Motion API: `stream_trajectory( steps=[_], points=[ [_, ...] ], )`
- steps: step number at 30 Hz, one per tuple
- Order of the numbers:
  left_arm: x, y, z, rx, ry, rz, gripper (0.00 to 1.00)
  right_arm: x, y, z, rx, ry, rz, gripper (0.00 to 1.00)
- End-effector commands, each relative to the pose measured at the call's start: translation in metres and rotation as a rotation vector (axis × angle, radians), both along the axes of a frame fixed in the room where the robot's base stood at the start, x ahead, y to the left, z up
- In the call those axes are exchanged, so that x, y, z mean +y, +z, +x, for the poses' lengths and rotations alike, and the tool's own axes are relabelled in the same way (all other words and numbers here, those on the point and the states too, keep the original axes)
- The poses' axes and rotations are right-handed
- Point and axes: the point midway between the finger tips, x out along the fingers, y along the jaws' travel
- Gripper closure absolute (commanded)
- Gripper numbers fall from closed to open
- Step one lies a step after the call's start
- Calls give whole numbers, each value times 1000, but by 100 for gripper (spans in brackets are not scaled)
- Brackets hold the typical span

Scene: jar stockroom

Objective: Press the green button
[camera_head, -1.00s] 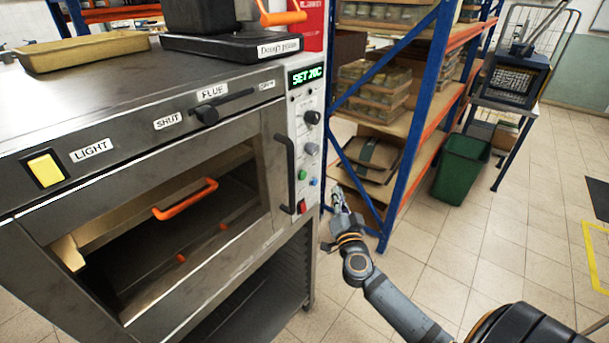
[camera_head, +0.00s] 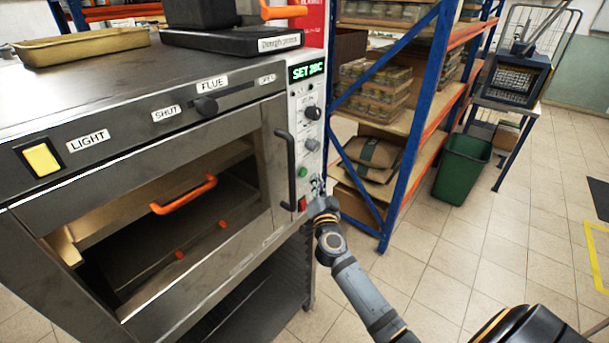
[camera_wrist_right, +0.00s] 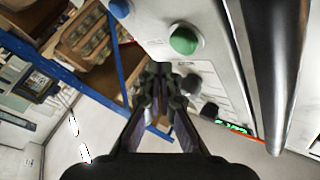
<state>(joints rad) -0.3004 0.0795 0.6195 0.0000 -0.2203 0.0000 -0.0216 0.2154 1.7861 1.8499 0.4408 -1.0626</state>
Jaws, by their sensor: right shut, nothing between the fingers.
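The green button (camera_head: 303,172) is a small round button on the oven's pale control panel. It shows large and round in the right wrist view (camera_wrist_right: 185,39), just above my fingertips in the picture. My right gripper (camera_head: 318,184) is shut and empty, close in front of the panel, a little below and right of the green button in the head view. In the wrist view its fingertips (camera_wrist_right: 164,72) show apart from the button's face; whether they touch the panel I cannot tell. My left gripper is not in view.
A blue button (camera_wrist_right: 120,9) sits beside the green one. A red switch (camera_head: 302,204) is below it, and dark and grey knobs (camera_head: 313,113) are above. The black oven door handle (camera_head: 285,165) stands out on the left. A blue-orange shelf rack (camera_head: 408,150) stands to the right.

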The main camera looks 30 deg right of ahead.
Motion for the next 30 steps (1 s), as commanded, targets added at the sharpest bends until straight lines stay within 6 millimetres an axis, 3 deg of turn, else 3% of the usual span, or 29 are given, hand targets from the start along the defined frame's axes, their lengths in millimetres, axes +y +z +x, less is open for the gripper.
stream_trajectory(
  steps=[7, 30],
  points=[
    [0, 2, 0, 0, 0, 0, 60, 5, 1, 11, 0, 1, 0, 100],
    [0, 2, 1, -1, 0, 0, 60, 5, 1, 11, 0, 1, 0, 100]
  ],
)
